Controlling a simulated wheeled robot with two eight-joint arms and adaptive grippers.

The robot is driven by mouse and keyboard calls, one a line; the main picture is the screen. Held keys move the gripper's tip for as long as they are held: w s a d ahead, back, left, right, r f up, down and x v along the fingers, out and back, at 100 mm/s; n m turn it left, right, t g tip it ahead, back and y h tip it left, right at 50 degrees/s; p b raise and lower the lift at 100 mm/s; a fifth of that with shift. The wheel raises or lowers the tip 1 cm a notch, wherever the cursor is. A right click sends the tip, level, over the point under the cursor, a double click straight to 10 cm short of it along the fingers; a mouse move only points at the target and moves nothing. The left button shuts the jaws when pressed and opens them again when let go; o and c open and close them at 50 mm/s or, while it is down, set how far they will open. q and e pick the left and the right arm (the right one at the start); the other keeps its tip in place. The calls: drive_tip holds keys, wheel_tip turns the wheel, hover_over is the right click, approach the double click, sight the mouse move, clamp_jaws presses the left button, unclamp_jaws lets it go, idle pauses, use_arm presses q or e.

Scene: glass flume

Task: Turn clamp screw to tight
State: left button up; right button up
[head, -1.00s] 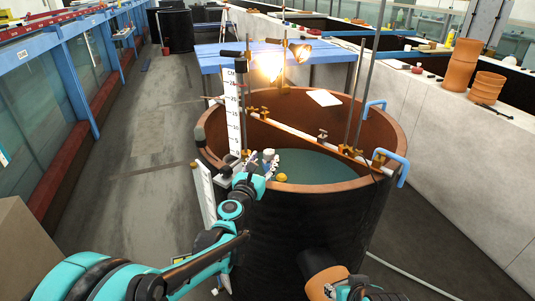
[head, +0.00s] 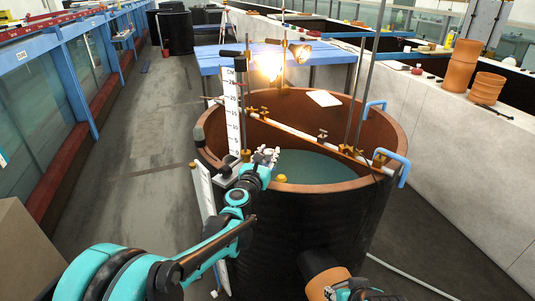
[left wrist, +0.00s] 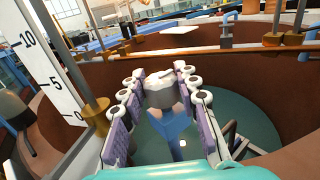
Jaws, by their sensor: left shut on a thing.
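My left gripper (head: 267,155) is over the near left part of the round tank, inside its rim. In the left wrist view its fingers (left wrist: 165,100) are shut on a grey, round piece with a pale, uneven top (left wrist: 168,80). A blue part (left wrist: 175,132) shows below it between the fingers. I cannot tell for sure whether this piece is the clamp screw. In the head view the fingers hide it. A small clamp with a dark T-shaped screw (head: 322,134) sits on the bar across the tank, apart from the gripper.
The brown tank rim (head: 330,187) surrounds greenish water (head: 320,168). A white scale (head: 232,110) on a rod stands close left of the gripper; its brass base (left wrist: 96,112) shows in the wrist view. A brass knob (head: 281,178) is just right. Lit lamps (head: 270,66) stand behind.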

use_arm(q)
drive_tip(key=shift+a+y, duration=0.15)
drive_tip(key=shift+y, duration=0.15)
drive_tip(key=n+y, duration=0.4)
drive_tip(key=y, duration=0.2)
drive_tip(key=shift+t+p, duration=0.4)
drive_tip(key=n+g+y, duration=0.1)
drive_tip(key=n+y, duration=0.2)
drive_tip(key=y, duration=0.1)
drive_tip(key=n+g+y+p, duration=0.1)
drive_tip(key=n+y, duration=0.2)
drive_tip(key=y, duration=0.1)
drive_tip(key=shift+w+g+y, duration=0.15)
drive_tip(key=shift+g+y, duration=0.15)
drive_tip(key=shift+g, duration=0.1)
drive_tip(key=n+g+y+p, duration=0.2)
drive_tip(key=n+g+y, duration=0.2)
drive_tip(key=y, duration=0.1)
drive_tip(key=shift+g, duration=0.3)
drive_tip(key=shift+f+n+g+y+p, duration=0.2)
drive_tip(key=shift+n+g+y+p, duration=0.8)
drive_tip(key=shift+n+g, duration=0.75)
drive_tip(key=shift+g, duration=0.45)
